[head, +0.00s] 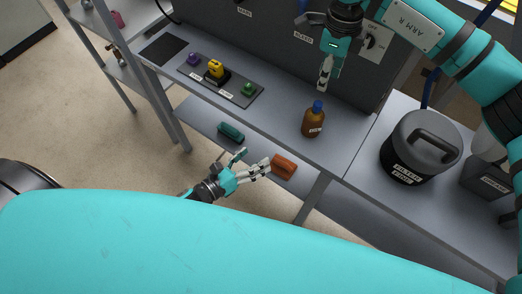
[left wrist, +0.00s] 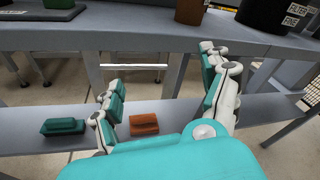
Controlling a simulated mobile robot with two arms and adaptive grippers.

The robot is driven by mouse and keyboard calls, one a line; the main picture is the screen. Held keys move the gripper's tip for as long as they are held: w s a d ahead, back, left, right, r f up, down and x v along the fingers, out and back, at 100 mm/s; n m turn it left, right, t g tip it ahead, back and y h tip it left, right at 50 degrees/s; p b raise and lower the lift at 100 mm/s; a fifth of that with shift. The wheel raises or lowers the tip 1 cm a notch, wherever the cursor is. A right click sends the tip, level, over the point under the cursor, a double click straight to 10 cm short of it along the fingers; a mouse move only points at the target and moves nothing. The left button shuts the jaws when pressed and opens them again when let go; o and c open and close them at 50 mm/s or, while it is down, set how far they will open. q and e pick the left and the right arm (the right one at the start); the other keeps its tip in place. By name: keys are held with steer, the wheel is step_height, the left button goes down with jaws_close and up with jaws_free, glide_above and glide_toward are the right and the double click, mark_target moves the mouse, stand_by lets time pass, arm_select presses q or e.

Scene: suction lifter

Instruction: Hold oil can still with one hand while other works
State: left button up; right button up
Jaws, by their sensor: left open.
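A brown bottle with a blue cap (head: 313,121) stands upright on the grey workbench; its label is too small to read, and it is the only can-like vessel there besides the large canister. Its lower part shows at the top of the left wrist view (left wrist: 190,11). My left gripper (head: 254,160) is open and empty, in front of the bench edge, lower left of the bottle and apart from it. It also shows in the left wrist view (left wrist: 160,67). My right gripper (head: 324,82) points down above the bench behind the bottle, not touching it; its fingers are seen edge-on.
A dark canister marked FILTER FINE (head: 420,148) stands on the right. A dark tray (head: 233,92) holds a yellow item (head: 215,70) and purple and green pieces. Below, a shelf holds a green block (head: 231,132) and an orange block (head: 284,167). A grey panel (head: 250,42) backs the bench.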

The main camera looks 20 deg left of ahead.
mark_target(306, 125)
arm_select(q)
steer(key=d+r+m+h, duration=0.3)
steer(key=r+m, duration=0.3)
steer(key=r, duration=0.1)
steer(key=x, duration=1.7)
steer(key=shift+a, duration=0.1)
steer(key=c, duration=1.3)
steer(key=shift+c, duration=0.2)
arm_select(e)
steer(key=shift+o, duration=0.2)
